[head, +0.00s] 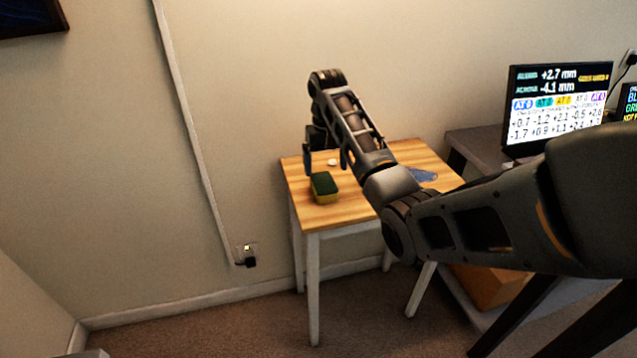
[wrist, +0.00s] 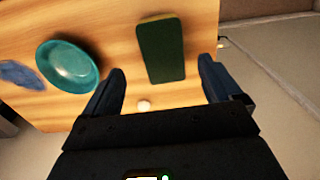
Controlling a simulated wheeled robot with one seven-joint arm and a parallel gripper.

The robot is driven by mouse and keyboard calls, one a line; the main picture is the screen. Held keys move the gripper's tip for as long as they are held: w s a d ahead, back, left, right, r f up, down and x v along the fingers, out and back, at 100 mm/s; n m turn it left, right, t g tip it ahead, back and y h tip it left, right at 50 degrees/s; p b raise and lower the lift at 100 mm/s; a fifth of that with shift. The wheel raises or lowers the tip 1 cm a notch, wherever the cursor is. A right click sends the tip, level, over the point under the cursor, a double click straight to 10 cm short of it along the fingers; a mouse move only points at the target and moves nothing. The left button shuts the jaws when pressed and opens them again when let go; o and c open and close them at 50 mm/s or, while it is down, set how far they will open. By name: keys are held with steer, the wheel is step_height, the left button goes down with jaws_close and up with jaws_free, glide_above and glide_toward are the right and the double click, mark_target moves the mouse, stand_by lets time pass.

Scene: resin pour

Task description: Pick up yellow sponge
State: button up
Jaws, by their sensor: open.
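The yellow sponge (head: 324,188) lies on the small wooden table (head: 345,212), near its left front corner. Its dark green top faces up and its yellow side shows below. In the wrist view the sponge (wrist: 161,50) lies ahead of my gripper (wrist: 160,85), roughly in line with the gap between the fingers. My gripper is open and empty, and in the head view it hangs above the table by the sponge, partly hidden by my arm. I cannot tell its exact height above the table.
A small whitish round object (wrist: 144,105) lies near the sponge, between my fingers in the wrist view. A teal bowl (wrist: 68,66) and a blue cloth-like item (wrist: 20,75) lie to the left there. A screen (head: 556,108) stands on a dark desk at right.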

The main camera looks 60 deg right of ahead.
mark_target(324, 182)
steer(key=shift+w+f+p, duration=0.15)
steer(key=shift+f, duration=1.65)
steer(key=shift+w+f+p, duration=0.1)
steer(key=shift+f+p, duration=0.05)
steer(key=shift+f, duration=1.6)
steer(key=c, duration=1)
